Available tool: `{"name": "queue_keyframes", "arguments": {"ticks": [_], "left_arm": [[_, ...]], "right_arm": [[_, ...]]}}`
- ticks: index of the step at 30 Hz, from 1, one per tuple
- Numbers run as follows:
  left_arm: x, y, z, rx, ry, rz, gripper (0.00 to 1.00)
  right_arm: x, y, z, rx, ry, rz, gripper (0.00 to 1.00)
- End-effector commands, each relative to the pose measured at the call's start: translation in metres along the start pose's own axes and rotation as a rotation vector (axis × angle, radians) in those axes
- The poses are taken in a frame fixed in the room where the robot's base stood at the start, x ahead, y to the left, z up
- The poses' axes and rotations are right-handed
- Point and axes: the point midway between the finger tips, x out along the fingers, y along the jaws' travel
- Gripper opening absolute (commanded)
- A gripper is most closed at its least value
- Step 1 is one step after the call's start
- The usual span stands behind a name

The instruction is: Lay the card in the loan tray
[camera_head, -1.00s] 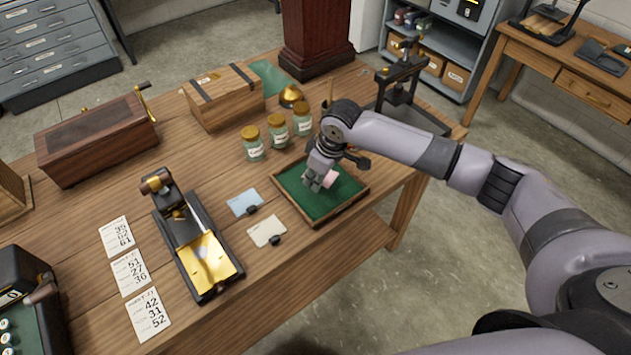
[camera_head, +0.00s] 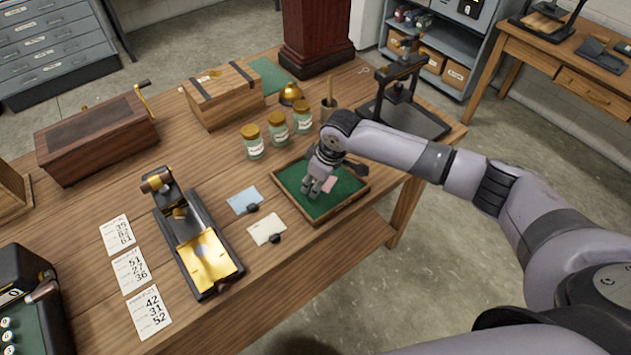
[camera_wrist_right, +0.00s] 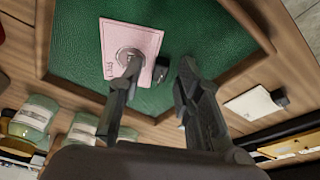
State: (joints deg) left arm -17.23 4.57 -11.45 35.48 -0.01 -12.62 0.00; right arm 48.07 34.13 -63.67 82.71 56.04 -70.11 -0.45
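The pink card (camera_head: 329,185) lies in the green-lined wooden loan tray (camera_head: 344,208). The right wrist view also shows the card (camera_wrist_right: 143,42), with a round mark on its face and a dark clip at its edge, on the green lining of the tray (camera_wrist_right: 215,30). My right gripper (camera_head: 313,188) is over the tray beside the card. In the right wrist view its fingers (camera_wrist_right: 155,85) stand wide apart with nothing between them; one fingertip overlaps the card in the picture. I cannot tell if it touches. My left gripper is not in view.
A blue card (camera_head: 243,201) and a cream card (camera_head: 266,230), each with a dark clip, lie left of the tray. Several lidded jars (camera_head: 277,130) and a pen cup (camera_head: 328,108) stand behind it. A black press (camera_head: 398,90) stands at the back right.

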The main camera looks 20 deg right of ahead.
Motion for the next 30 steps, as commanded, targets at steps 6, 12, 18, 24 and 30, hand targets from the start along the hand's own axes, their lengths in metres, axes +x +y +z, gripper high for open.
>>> {"name": "queue_keyframes", "arguments": {"ticks": [6,12,18,24,30], "left_arm": [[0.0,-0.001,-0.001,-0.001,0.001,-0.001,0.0],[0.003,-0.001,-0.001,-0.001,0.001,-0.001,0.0],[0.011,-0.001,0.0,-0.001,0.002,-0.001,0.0],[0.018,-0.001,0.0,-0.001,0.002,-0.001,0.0],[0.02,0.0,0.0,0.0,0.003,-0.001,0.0]], "right_arm": [[0.0,-0.001,0.001,0.0,-0.002,-0.002,0.33],[-0.018,0.0,-0.001,0.0,0.002,-0.001,0.33],[-0.061,0.001,-0.001,-0.001,0.004,0.001,0.33],[-0.1,0.001,-0.001,0.0,0.003,0.002,0.33],[-0.12,0.0,-0.001,0.0,0.001,0.0,0.33]]}}
